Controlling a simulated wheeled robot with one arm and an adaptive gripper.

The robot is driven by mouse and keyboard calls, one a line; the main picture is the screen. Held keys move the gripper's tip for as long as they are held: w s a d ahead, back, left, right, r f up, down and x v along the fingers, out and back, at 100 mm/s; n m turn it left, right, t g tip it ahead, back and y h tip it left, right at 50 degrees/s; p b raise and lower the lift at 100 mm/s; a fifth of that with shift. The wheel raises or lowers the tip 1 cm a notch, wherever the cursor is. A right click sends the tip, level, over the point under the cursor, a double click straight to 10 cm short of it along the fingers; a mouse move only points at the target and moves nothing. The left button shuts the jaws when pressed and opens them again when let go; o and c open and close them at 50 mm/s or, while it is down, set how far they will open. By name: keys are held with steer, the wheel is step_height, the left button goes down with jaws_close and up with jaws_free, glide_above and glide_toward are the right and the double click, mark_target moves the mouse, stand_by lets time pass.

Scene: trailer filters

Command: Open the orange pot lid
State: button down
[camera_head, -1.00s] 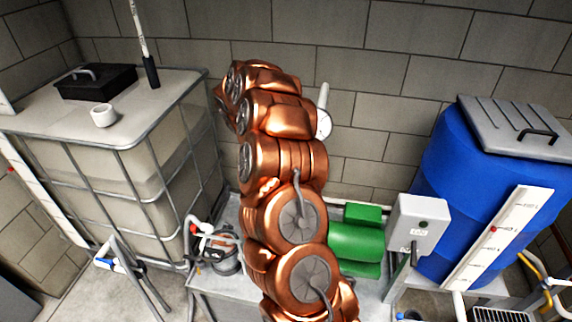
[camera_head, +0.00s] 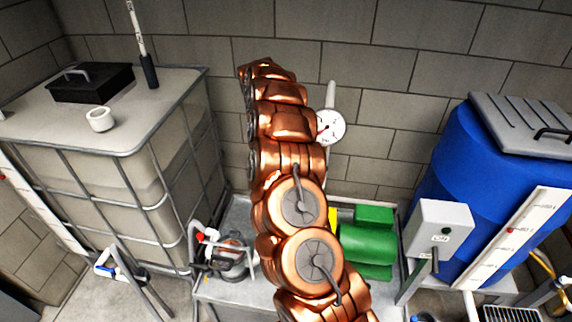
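No clearly orange pot lid can be made out. A small dark pot-like unit (camera_head: 228,262) with a brownish-orange patch stands low on the grey bench, left of my copper-coloured arm. Its top is too small to tell whether it has a lid. My arm rises through the middle of the view and hides part of the bench and the wall behind. My gripper cannot be seen.
A caged white tank (camera_head: 110,170) with a black case (camera_head: 92,84) and a white cup (camera_head: 100,119) stands left. A gauge (camera_head: 330,127), a green motor (camera_head: 368,246), a grey switch box (camera_head: 440,228) and a blue tank (camera_head: 462,165) stand right.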

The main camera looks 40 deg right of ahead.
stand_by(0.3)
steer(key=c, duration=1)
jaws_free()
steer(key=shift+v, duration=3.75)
